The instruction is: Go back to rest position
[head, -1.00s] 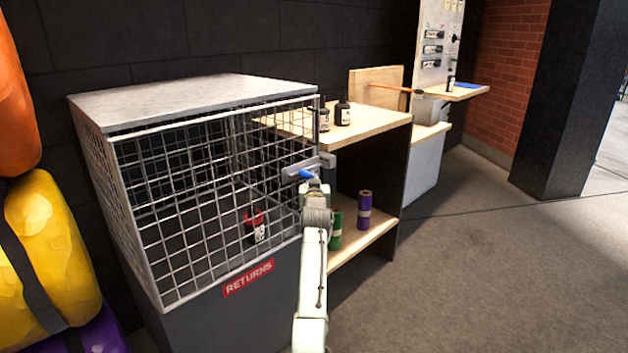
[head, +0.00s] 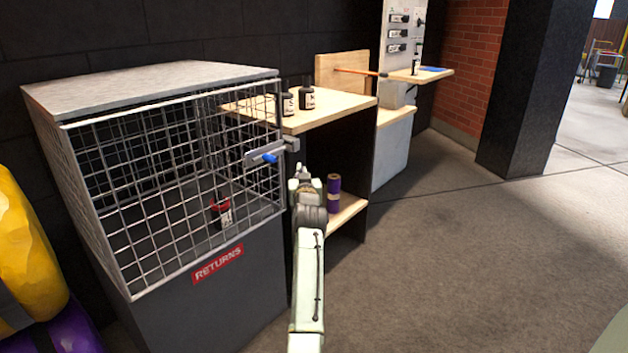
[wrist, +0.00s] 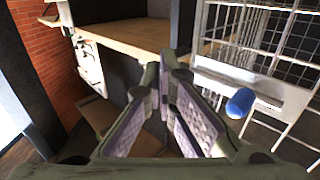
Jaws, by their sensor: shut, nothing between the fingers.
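My gripper (head: 305,182) is in front of the wooden shelf unit, just right of the returns cage. It also shows in the wrist view (wrist: 180,112), with its finger pads close together and nothing between them. It is apart from the cage latch (head: 272,152), a grey bar with a blue knob at the cage door's right edge. The latch and blue knob also show at the right of the wrist view (wrist: 240,102). The mesh door of the cage (head: 165,205) appears closed. A red-topped dark item (head: 221,212) stands inside the cage.
The shelf unit (head: 345,103) carries dark bottles (head: 306,98) on top and a purple roll (head: 333,193) below. A workbench (head: 425,76) stands behind. Yellow and purple padded shapes (head: 28,250) are at left. Grey floor (head: 450,260) is open to the right.

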